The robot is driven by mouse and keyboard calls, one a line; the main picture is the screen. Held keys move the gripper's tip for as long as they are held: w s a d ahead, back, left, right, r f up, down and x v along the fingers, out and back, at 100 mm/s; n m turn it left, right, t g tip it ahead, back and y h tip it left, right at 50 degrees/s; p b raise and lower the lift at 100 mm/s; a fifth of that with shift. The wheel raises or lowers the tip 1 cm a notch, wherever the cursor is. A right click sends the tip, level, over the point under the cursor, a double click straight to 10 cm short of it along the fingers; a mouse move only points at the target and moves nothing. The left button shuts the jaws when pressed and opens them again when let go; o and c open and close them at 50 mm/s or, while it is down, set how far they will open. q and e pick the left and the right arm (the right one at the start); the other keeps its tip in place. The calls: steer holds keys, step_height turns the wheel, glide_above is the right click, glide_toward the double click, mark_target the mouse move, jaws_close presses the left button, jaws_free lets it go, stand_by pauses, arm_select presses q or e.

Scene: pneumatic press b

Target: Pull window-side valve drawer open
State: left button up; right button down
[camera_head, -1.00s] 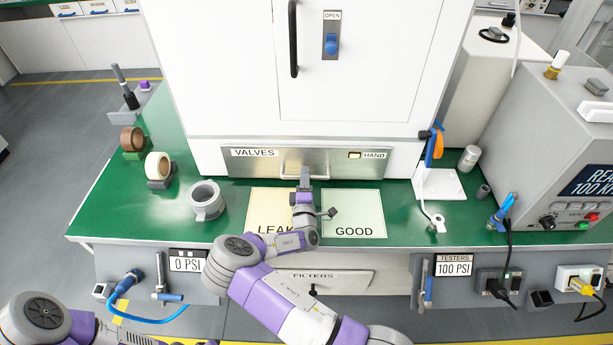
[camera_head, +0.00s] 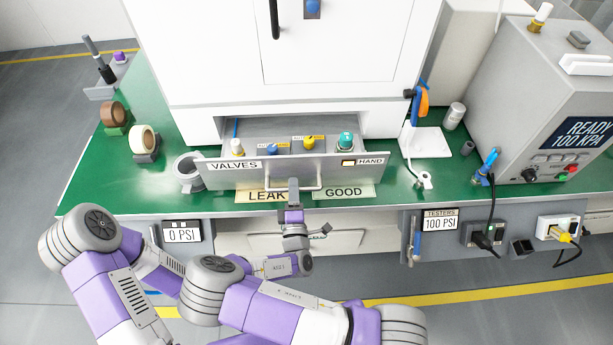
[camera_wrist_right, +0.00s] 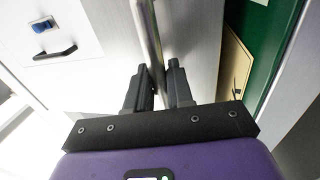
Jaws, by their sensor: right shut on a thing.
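The valve drawer (camera_head: 340,170), with a grey metal front labelled VALVES and HAND, stands pulled out of the white cabinet in the head view. Several valves with white, blue, yellow and teal tops, such as the teal one (camera_head: 346,141), show inside it. My right gripper (camera_head: 293,186) is at the drawer's bar handle (camera_head: 318,187), left of its middle. In the right wrist view its two fingers (camera_wrist_right: 160,85) are closed around the handle bar (camera_wrist_right: 148,45). The left gripper cannot be seen; only part of my left arm shows at lower left.
The drawer overhangs the LEAK mat (camera_head: 262,197) and GOOD mat (camera_head: 345,192) on the green bench (camera_head: 85,190). Tape rolls (camera_head: 143,140) and a grey ring (camera_head: 187,170) lie left. A grey tester (camera_head: 545,110) and white stand (camera_head: 425,142) are right.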

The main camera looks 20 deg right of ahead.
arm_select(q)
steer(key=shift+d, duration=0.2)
arm_select(e)
steer(key=shift+s+a, duration=0.15)
steer(key=shift+s, duration=0.3)
steer(key=c, duration=1.2)
jaws_free()
